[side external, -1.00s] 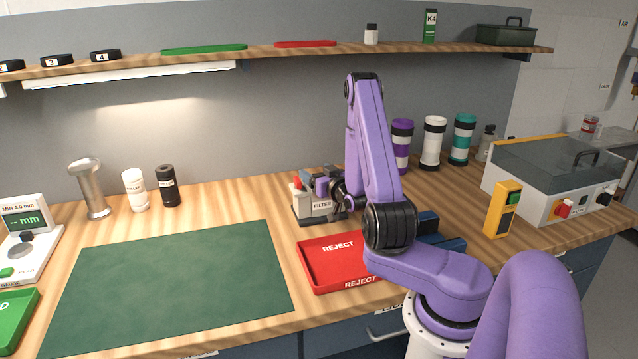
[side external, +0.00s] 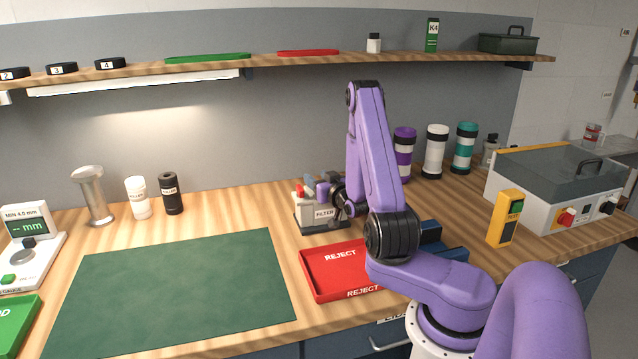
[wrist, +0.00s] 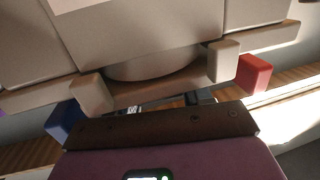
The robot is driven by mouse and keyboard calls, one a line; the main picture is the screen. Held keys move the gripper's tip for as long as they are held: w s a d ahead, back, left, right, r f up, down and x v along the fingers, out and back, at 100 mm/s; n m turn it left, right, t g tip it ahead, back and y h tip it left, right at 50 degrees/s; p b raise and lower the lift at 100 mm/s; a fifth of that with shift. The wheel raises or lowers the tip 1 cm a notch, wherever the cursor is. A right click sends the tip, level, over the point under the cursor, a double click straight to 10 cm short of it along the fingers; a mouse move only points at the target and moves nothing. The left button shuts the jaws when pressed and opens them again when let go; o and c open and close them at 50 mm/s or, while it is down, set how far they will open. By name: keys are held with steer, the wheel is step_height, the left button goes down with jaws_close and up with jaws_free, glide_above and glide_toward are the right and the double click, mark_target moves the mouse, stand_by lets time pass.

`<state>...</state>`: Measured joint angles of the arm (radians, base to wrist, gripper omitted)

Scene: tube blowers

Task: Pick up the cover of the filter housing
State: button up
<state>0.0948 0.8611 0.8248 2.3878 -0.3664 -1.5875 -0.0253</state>
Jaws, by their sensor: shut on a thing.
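The filter housing (side external: 324,213), a small pale box labelled FILTER on a dark base, stands on the bench at the back middle. My gripper (side external: 317,191) is at the top of it, partly hidden by my own arm. Pale parts there, which I take for the cover (wrist: 152,62), fill the upper part of the wrist view, with a rounded part in the middle. My gripper in the wrist view (wrist: 156,78) is shut on the cover. Red and blue blocks show at either side of it. I cannot tell whether the cover is clear of the housing.
A red REJECT tray (side external: 335,270) lies just in front of the housing. A green mat (side external: 175,290) covers the free bench at left. Purple (side external: 404,155), white (side external: 434,155) and teal (side external: 464,150) tubes stand behind at right. A shelf (side external: 290,66) runs above.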

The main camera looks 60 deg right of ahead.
steer(key=shift+r, duration=0.7)
steer(key=shift+s+a+r, duration=4.1)
steer(key=shift+s+r, duration=1.5)
steer(key=shift+s, duration=0.05)
steer(key=w+a+f+n+t+y, duration=0.25)
steer(key=w+a+n+y, duration=0.55)
steer(key=w+a, duration=1.35)
steer(key=s+a+f+m+y, duration=0.1)
steer(key=s+a+f, duration=0.1)
steer(key=s+f, duration=0.5)
step_height(320, 180, down, 5)
steer(key=shift+s+r+y, duration=0.1)
steer(key=shift+s+y, duration=0.3)
steer(key=shift+t, duration=0.25)
